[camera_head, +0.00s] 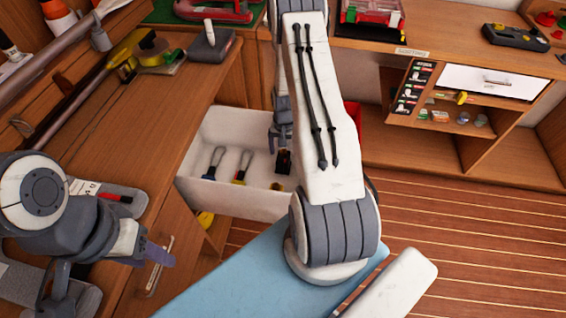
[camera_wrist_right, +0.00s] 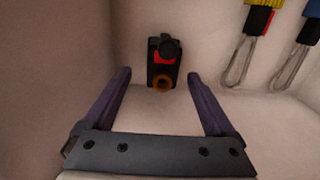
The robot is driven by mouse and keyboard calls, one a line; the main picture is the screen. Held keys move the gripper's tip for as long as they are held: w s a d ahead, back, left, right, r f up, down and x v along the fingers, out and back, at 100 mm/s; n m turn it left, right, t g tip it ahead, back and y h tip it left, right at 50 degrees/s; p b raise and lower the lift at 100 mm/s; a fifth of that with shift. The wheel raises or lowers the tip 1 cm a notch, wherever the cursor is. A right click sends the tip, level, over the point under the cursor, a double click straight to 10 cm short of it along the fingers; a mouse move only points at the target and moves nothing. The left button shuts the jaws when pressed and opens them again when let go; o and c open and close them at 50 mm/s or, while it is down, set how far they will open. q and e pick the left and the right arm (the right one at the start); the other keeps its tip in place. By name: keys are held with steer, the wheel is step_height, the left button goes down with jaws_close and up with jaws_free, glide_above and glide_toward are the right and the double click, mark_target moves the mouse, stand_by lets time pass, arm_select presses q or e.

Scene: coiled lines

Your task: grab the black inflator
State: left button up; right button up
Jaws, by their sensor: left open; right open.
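The black inflator (camera_wrist_right: 163,50), with a red patch and an orange-brown ring at its near end, lies inside the white bin (camera_head: 250,203). It also shows as a small dark shape in the head view (camera_head: 284,162), partly hidden by my right arm. My right gripper (camera_wrist_right: 158,75) is open above the bin, its two purple fingers on either side of the inflator's near end. No contact with the inflator is visible. My left gripper (camera_head: 158,256) is open and empty at the left, near the wooden counter's edge.
Two tools with wire loops and yellow and blue parts (camera_head: 240,168) (camera_head: 213,163) lie in the bin left of the inflator. The bin's walls stand close around my right gripper. A wooden counter (camera_head: 125,130) is at left, and a light blue surface (camera_head: 225,285) is in front.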

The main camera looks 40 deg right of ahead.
steer(key=shift+w+a+f+p, duration=0.1)
steer(key=shift+a+f+p, duration=0.1)
steer(key=shift+f, duration=1.2)
steer(key=shift+a+f+p, duration=0.1)
steer(key=shift+f+p, duration=0.05)
steer(key=shift+f, duration=1.2)
jaws_close()
steer(key=shift+r, duration=0.15)
